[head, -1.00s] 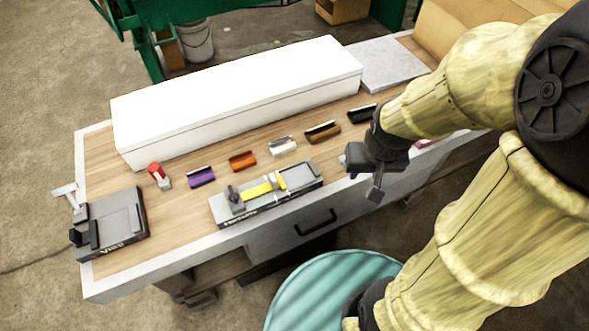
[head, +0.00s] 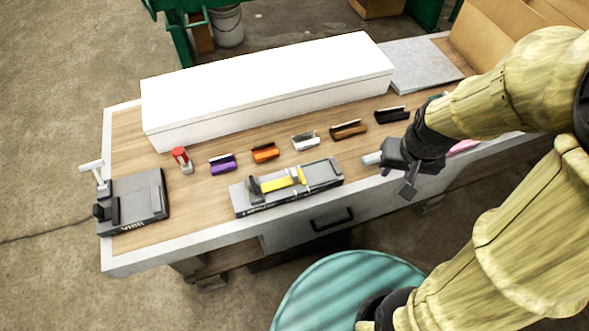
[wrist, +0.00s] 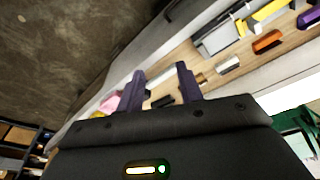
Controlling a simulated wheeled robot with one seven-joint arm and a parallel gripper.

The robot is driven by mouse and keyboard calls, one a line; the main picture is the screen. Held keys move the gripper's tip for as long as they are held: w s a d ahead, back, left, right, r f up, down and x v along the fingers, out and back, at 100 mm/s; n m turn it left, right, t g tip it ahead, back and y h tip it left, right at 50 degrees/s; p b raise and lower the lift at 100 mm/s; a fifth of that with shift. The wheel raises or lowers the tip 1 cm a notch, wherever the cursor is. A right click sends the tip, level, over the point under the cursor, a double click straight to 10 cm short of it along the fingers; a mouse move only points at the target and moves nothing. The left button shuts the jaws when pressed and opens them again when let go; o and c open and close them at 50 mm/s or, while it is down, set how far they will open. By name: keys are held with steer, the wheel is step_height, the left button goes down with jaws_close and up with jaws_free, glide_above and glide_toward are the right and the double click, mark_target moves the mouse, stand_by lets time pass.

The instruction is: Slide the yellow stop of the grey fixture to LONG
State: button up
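The grey fixture (head: 318,181) lies along the front edge of the bench in the head view. A yellow bar (head: 277,185) runs along its top, and the upright yellow stop (head: 299,176) stands right of its middle. Its scale lettering is too small to read. In the wrist view the fixture (wrist: 218,40) is at the upper right, with yellow (wrist: 268,11) partly cut off at the edge. My gripper (head: 384,165) is right of the fixture, apart from it, near the bench's front edge. In the wrist view my gripper (wrist: 158,78) has its two dark purple fingers apart, seemingly empty.
Purple (head: 223,164), orange (head: 265,153), white (head: 306,141), brown (head: 348,129) and black (head: 392,115) pieces lie behind the fixture. A long white box (head: 265,88) stands behind them. A second grey device (head: 145,198) and a red-topped object (head: 181,158) are at left.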

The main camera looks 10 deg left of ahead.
steer(key=w+a+r+n+g+p, duration=0.15)
steer(key=w+a+p, duration=0.35)
steer(key=a, duration=0.5)
steer(key=n+p, duration=0.4)
glide_above(294, 172)
steer(key=f, duration=0.2)
steer(key=shift+g, duration=0.45)
step_height(294, 172, down, 18)
steer(key=p, duration=0.3)
steer(key=shift+r, duration=0.25)
jaws_close()
